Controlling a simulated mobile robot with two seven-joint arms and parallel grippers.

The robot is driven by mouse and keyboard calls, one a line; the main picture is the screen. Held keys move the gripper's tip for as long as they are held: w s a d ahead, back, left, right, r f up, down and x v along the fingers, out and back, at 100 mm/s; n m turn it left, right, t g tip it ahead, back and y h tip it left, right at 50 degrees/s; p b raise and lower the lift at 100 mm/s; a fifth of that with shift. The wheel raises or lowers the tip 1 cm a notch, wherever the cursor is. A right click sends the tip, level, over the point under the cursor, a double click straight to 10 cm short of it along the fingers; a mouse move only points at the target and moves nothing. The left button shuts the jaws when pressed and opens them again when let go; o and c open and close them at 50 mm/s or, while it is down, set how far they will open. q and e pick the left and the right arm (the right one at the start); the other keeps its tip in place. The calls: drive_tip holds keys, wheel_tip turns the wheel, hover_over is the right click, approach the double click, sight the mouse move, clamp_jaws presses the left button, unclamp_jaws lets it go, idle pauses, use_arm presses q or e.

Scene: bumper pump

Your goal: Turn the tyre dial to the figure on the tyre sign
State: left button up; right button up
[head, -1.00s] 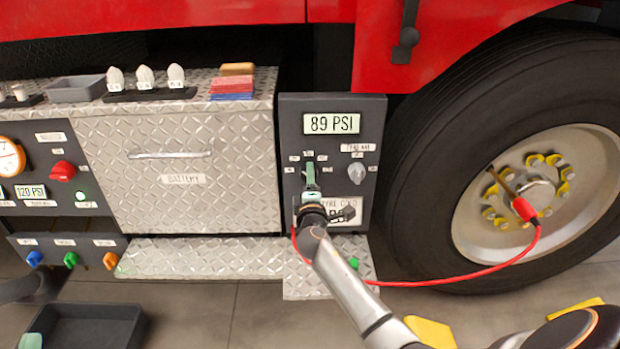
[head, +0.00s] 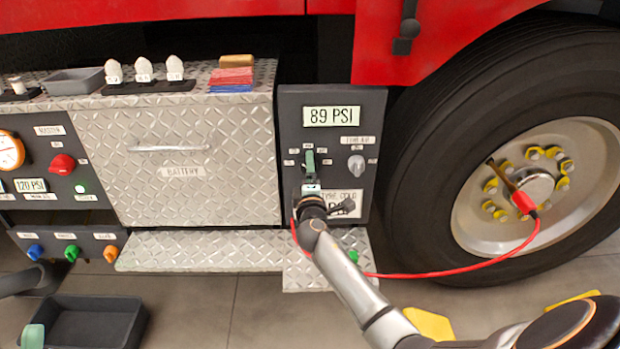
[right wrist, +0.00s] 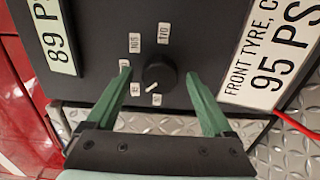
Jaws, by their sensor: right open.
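The tyre dial is a round black knob (right wrist: 160,76) with a white pointer mark, aimed down-left in the right wrist view; its small number labels are hard to read. In the head view my right gripper hides it. My right gripper (head: 309,166) is open at the panel, and in the right wrist view its green fingers (right wrist: 158,78) stand on either side of the dial, apart from it. The tyre sign (right wrist: 268,62) reads front tyre, 95 PSI; in the head view (head: 353,205) it is partly covered. The display (head: 331,116) reads 89 PSI. My left gripper (head: 33,337) is partly visible bottom left.
A grey lever knob (head: 356,163) is on the same dark panel (head: 365,103). A red hose (head: 440,273) runs to the wheel valve, near my right arm. A diamond-plate step (head: 200,250) lies below, and a dark tray (head: 95,303) is at lower left.

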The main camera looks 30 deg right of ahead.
drive_tip(key=p+v, duration=0.2)
drive_tip(key=v, duration=1)
drive_tip(key=shift+a, duration=0.15)
drive_tip(key=shift+s, duration=0.1)
